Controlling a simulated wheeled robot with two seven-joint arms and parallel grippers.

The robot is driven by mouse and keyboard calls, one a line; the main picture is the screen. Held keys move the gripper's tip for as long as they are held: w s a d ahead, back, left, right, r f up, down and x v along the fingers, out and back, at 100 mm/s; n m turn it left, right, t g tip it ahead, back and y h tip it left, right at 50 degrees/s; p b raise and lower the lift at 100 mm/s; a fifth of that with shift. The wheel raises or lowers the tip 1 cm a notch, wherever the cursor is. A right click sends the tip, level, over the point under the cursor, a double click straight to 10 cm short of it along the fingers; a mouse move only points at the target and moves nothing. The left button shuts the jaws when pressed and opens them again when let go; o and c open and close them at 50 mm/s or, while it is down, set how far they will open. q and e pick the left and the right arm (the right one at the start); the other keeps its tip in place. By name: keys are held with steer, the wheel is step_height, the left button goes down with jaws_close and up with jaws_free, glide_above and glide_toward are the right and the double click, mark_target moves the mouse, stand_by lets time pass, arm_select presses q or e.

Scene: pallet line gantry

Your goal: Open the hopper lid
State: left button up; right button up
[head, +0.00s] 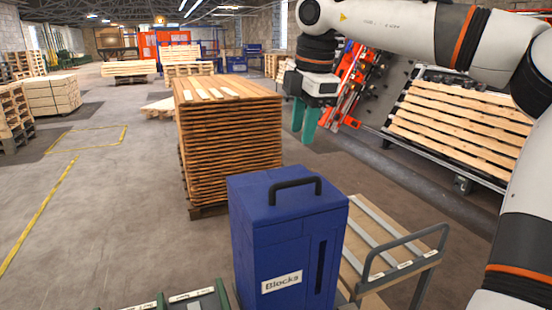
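The blue hopper (262,250) stands upright at the bottom centre, with a "Blocks" label (282,282) and a dark slot on its front. Its lid (255,200) lies flat on top and looks closed. A black arched handle (296,187) sits on the lid. My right gripper (304,134) hangs from the upper right with its green fingers pointing down. The fingers are apart with nothing between them. It appears above and slightly right of the handle in the picture, clear of it. My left gripper is not in view.
A wooden trolley with a grey rail (408,262) stands right of the hopper. Green-edged bins (196,299) show at the bottom left. A tall stack of boards (230,135) stands behind the hopper. A slatted pallet (460,125) leans at the right. The floor at left is open.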

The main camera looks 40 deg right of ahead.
mark_target(298, 182)
steer(key=f+p, duration=0.1)
steer(key=f, duration=0.2)
steer(key=w+f+p, duration=0.1)
steer(key=f, duration=0.6)
steer(key=shift+w+d+p, duration=0.2)
steer(key=shift+d+p, duration=0.05)
steer(key=shift+p, duration=0.15)
steer(key=shift+f, duration=0.6)
jaws_close()
